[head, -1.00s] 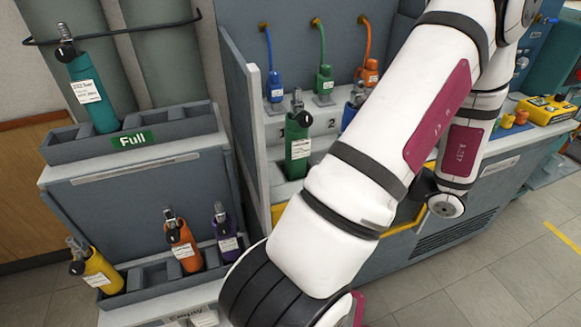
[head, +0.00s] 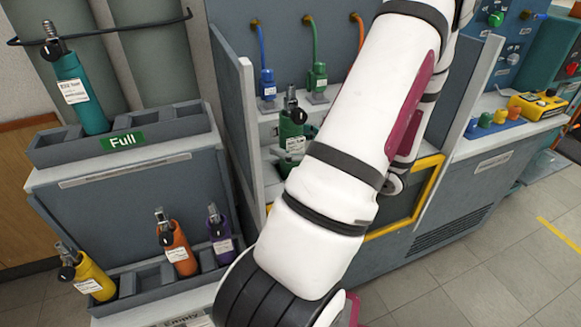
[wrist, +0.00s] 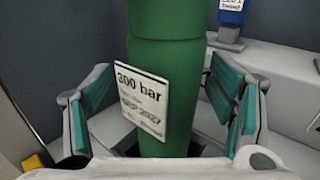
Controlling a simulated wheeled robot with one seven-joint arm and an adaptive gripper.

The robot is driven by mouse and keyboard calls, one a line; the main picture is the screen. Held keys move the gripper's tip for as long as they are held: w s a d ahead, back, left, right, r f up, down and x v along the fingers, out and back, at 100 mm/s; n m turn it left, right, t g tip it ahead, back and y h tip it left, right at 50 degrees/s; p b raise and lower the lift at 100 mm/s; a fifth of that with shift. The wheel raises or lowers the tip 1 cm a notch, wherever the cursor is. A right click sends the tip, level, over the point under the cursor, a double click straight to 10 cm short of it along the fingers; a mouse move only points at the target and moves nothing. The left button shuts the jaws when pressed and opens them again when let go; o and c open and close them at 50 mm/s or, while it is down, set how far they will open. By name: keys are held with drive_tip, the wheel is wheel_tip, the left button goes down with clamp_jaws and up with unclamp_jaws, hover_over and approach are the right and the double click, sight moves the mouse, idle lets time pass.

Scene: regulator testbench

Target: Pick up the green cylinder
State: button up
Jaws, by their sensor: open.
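The green cylinder (head: 292,128) stands upright in a slot of the test bench, partly hidden behind my arm in the head view. In the wrist view the green cylinder (wrist: 178,60) fills the middle, with a white "300 bar" label facing me. My gripper (wrist: 168,105) is open, with one teal-padded finger to the left of the cylinder and one to the right. Gaps show between the pads and the cylinder. In the head view my gripper is mostly hidden by my arm.
A "Full" rack (head: 180,122) at left holds a teal cylinder (head: 78,95). A lower rack holds yellow (head: 95,277), orange (head: 177,246) and purple (head: 219,237) cylinders. A grey side panel (head: 237,130) stands close left of the green cylinder. Blue (head: 267,84) and green (head: 318,78) connectors hang behind.

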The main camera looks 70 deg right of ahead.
sight(290, 86)
drive_tip(key=c, duration=1.5)
drive_tip(key=shift+r, duration=0.15)
wheel_tip(290, 86, up, 18)
drive_tip(key=p, duration=0.4)
drive_tip(key=shift+p, duration=0.35)
